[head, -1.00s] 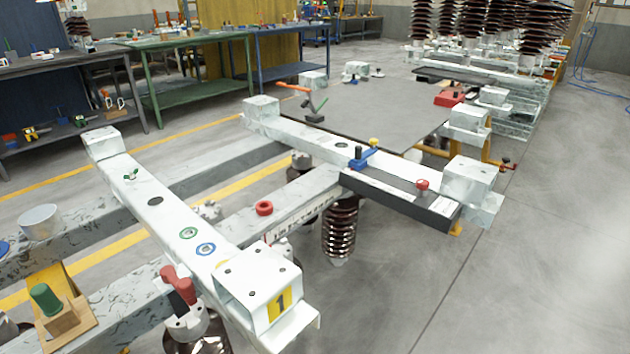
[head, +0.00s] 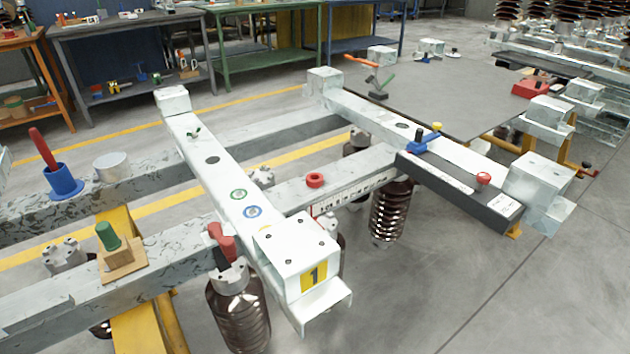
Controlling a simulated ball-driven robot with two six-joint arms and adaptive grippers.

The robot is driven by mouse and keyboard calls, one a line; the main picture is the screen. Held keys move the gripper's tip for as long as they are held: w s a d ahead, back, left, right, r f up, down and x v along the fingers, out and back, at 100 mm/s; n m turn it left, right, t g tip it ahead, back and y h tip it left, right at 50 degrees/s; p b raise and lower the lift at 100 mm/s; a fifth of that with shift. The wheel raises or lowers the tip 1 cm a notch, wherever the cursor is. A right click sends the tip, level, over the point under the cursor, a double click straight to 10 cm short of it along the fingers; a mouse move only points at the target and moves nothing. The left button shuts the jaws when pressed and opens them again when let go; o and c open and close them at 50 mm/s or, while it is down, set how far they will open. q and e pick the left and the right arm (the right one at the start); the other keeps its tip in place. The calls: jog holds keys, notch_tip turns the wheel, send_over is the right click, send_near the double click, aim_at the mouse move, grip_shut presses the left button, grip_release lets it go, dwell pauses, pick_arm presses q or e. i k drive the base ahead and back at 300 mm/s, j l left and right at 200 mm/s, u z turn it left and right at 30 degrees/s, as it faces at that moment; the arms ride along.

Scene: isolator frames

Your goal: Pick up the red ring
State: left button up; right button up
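Neither of my grippers shows in the head view.
A blue holder (head: 65,184) stands at left. Grey floor at lower right is clear.

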aim_at(314, 180)
jog(key=i+l+u, duration=0.25)
jog(key=i+l, duration=0.2)
jog(key=l, duration=0.2)
jog(key=i+l+u, duration=0.15)
jog(key=l, duration=0.2)
jog(key=i, duration=0.05)
